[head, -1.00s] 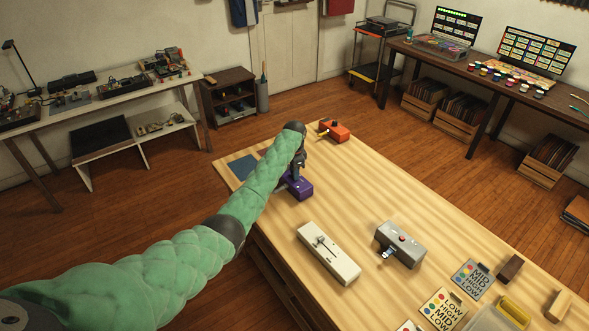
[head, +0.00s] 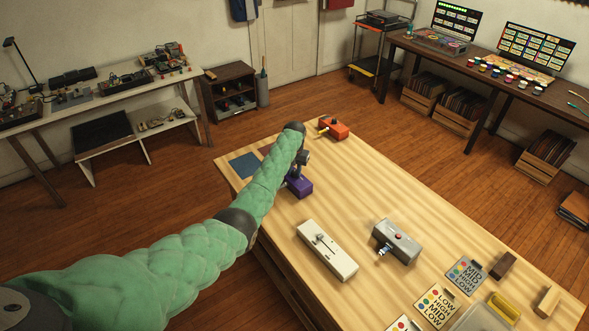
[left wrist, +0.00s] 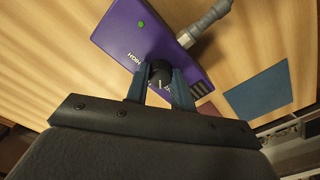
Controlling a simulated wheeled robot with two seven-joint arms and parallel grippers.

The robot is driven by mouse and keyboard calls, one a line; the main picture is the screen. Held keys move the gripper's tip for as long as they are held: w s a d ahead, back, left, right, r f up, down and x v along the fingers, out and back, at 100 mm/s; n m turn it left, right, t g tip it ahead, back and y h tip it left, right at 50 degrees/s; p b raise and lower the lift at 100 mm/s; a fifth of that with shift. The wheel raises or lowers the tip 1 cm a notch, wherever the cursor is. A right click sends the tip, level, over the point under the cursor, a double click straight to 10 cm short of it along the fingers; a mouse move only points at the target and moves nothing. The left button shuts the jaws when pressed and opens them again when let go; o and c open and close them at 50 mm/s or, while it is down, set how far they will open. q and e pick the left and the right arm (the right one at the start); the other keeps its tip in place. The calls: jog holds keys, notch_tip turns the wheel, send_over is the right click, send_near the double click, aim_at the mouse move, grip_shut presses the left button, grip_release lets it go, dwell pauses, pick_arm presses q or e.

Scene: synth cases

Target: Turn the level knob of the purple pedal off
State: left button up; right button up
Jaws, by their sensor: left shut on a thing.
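The purple pedal (head: 300,186) lies on the wooden table near its left edge, partly hidden by my left gripper in the head view. In the left wrist view the purple pedal (left wrist: 150,35) shows a green button, lettering partly covered, and a grey plug with a cable at its side. My left gripper (left wrist: 163,82) is shut on the black level knob (left wrist: 159,73), one blue finger on each side. A pale pointer line shows on the knob. In the head view my left gripper (head: 295,172) is over the pedal. My right gripper is not in view.
An orange pedal (head: 334,128) stands at the far end of the table. A blue flat sheet (head: 244,166) lies left of the purple pedal. A white slider box (head: 327,250) and a grey box (head: 397,242) stand nearer. Bare tabletop (head: 370,185) lies to the right.

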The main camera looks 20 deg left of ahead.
aim_at(294, 172)
pick_arm(q)
jog(key=shift+n, duration=1)
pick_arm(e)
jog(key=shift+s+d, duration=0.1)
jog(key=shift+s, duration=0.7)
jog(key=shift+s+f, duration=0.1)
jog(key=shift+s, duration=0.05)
pick_arm(q)
jog(key=o, duration=1)
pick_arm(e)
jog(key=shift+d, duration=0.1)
pick_arm(q)
jog(key=shift+r, duration=0.5)
notch_tip(294, 172, up, 6)
jog(key=shift+f+b, duration=0.15)
jog(key=shift+b, duration=0.95)
jog(key=shift+r, duration=0.55)
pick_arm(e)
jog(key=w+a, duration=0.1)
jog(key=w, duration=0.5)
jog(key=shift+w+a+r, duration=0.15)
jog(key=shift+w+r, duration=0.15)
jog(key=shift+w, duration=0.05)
pick_arm(q)
jog(key=shift+f, duration=0.15)
